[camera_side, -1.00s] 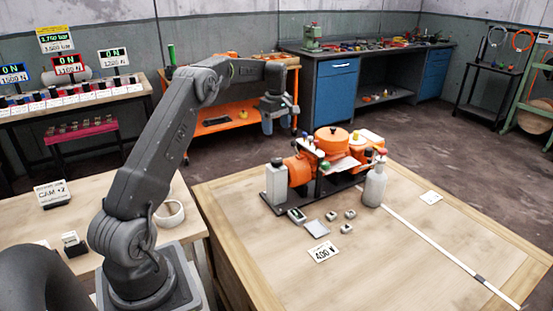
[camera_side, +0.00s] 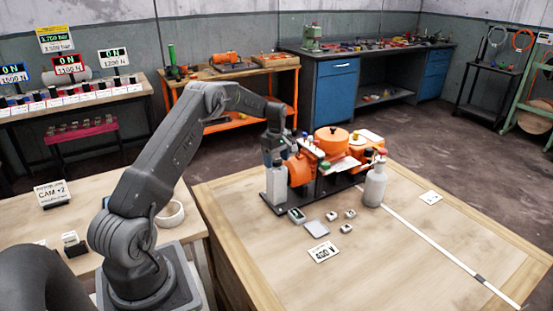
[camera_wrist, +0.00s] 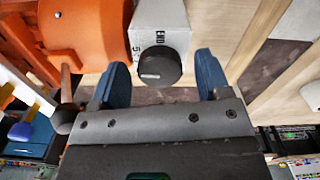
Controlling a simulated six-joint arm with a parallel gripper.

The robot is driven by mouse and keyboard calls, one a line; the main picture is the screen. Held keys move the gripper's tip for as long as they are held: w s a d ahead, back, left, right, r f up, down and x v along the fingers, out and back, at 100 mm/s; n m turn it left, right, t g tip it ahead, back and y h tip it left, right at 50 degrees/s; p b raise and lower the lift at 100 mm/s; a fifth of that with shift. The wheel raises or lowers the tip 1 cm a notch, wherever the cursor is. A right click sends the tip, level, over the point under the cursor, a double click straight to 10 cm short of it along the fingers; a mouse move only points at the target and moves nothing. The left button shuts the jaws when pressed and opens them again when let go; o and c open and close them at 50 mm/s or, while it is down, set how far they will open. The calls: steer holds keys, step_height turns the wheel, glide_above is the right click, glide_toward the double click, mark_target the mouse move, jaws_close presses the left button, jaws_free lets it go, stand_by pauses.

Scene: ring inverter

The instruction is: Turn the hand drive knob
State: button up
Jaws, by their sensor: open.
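In the wrist view a round black knob (camera_wrist: 159,65) sits on the end of a light grey box (camera_wrist: 158,22). This looks like the hand drive knob. My gripper (camera_wrist: 158,72) is open, with one blue finger to the left of the knob and one to the right, and clear gaps on both sides. In the side view my gripper (camera_side: 274,155) is just above the pale box (camera_side: 276,186) at the left end of the orange machine (camera_side: 303,172). The knob is hidden there behind my gripper.
A grey bottle (camera_side: 375,186) stands at the machine's right end. Small grey blocks and a 400 V card (camera_side: 323,252) lie in front. The wooden table (camera_side: 400,260) is mostly clear towards the front right. An orange housing (camera_wrist: 85,30) is close to the left finger.

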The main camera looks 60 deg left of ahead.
steer(key=c, duration=0.9)
steer(key=m, duration=0.3)
steer(key=shift+m, duration=0.4)
steer(key=m, duration=0.4)
steer(key=shift+m, duration=0.3)
steer(key=m, duration=0.8)
steer(key=shift+m, duration=0.3)
